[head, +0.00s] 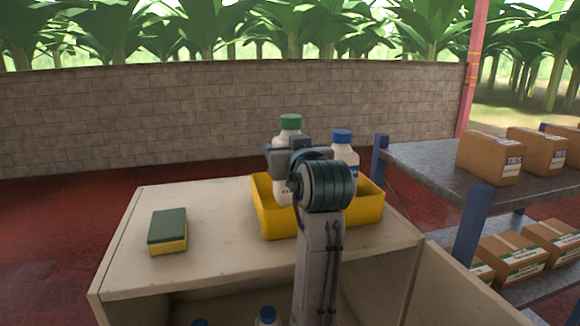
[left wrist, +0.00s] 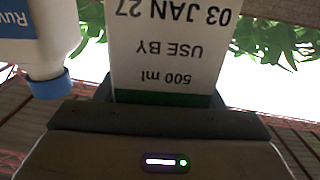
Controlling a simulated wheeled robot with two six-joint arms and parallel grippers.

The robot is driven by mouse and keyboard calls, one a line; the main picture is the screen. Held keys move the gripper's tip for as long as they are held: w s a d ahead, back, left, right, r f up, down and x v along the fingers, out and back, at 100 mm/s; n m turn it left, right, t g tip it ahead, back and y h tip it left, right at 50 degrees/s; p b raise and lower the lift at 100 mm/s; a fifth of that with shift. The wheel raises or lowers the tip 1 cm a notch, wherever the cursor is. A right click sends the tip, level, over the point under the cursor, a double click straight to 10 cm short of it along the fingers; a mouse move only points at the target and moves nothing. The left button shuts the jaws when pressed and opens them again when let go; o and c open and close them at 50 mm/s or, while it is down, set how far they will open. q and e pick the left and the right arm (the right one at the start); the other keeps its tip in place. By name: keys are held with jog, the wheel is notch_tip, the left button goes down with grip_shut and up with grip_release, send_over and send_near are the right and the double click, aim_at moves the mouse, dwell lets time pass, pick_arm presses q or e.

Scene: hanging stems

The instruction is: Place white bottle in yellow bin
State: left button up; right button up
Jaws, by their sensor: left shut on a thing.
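A white bottle with a green cap (head: 290,123) is upright in my left gripper (head: 287,158), which is shut on it near its top. In the left wrist view the held bottle (left wrist: 165,50) appears upside down, with a printed label and a green band at the jaws (left wrist: 158,118). The yellow bin (head: 274,222) stands on the cabinet top. The held bottle's lower part is within the bin's outline, its base hidden behind the near wall. Whether it touches the floor cannot be told. My right gripper is not in view.
A blue-capped white bottle (head: 342,140) stands in the bin, right of the held one; it also shows in the left wrist view (left wrist: 42,45). A green-and-yellow sponge (head: 167,231) lies left on the cabinet top (head: 215,245). Blue caps (head: 267,315) show below. Shelves with boxes (head: 491,157) stand right.

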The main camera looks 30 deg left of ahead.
pick_arm(q)
jog(key=shift+a+f, duration=0.1)
jog(key=shift+f, duration=0.35)
jog(key=shift+f+p, duration=0.75)
jog(key=shift+f, duration=0.95)
jog(key=shift+f, duration=0.1)
jog(key=o, duration=1.4)
